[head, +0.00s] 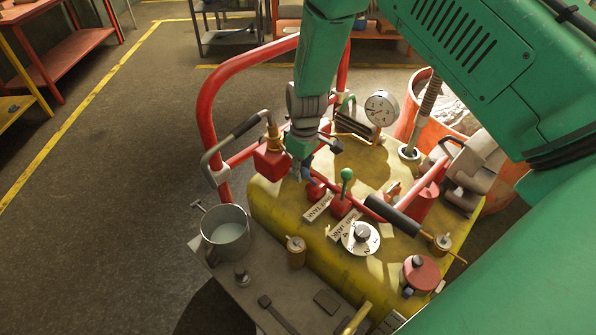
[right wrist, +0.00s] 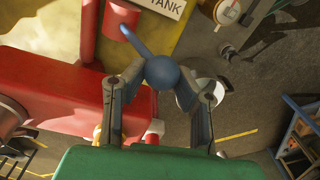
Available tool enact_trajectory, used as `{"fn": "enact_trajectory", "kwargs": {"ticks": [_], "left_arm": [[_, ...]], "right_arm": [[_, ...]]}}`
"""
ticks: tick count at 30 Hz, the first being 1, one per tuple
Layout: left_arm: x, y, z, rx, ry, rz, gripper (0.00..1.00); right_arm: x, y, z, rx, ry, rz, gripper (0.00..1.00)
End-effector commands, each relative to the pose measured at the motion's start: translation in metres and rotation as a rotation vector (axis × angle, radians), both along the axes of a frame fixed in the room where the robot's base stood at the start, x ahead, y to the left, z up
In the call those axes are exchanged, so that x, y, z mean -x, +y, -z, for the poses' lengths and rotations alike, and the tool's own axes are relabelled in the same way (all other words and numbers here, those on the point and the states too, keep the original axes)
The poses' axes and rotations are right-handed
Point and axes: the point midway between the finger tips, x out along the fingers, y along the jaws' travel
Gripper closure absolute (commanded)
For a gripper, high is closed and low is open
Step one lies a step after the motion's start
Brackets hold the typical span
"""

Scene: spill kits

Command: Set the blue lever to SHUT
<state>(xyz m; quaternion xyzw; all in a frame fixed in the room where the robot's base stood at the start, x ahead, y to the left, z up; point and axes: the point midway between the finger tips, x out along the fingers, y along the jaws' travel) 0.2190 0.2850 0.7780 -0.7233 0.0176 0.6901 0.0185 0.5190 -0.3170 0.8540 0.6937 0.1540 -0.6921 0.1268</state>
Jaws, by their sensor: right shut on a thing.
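The blue lever (right wrist: 163,73) shows in the right wrist view as a round blue knob on a short blue stem rising from a red base. My right gripper (right wrist: 160,76) has a finger on each side of the knob and is shut on it. In the head view the right gripper (head: 301,170) reaches down from above onto the lever, hiding most of it. No SHUT mark is readable. My left gripper is not in view.
A green-knobbed lever (head: 347,175) stands close to the right, with a white dial (head: 361,238) in front. A red tubular rail (head: 208,100) curves around the tank. A pressure gauge (head: 382,108) is behind. A metal mug (head: 226,234) stands on the grey shelf at left.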

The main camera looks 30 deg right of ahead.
Motion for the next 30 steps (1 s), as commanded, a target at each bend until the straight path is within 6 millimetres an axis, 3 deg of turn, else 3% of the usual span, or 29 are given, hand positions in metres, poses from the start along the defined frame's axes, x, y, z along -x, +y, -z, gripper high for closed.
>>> {"fn": "enact_trajectory", "kwargs": {"ticks": [1,8,18,30], "left_arm": [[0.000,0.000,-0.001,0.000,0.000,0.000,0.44],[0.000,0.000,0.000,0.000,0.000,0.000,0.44],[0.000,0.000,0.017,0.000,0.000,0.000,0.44],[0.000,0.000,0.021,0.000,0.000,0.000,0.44]], "right_arm": [[0.007,-0.002,0.001,-0.036,0.025,0.009,1.00],[0.003,-0.020,-0.005,-0.195,0.059,0.010,1.00],[-0.003,-0.046,-0.008,-0.412,0.116,0.007,1.00],[-0.005,-0.059,-0.010,-0.411,0.122,0.003,1.00]]}}
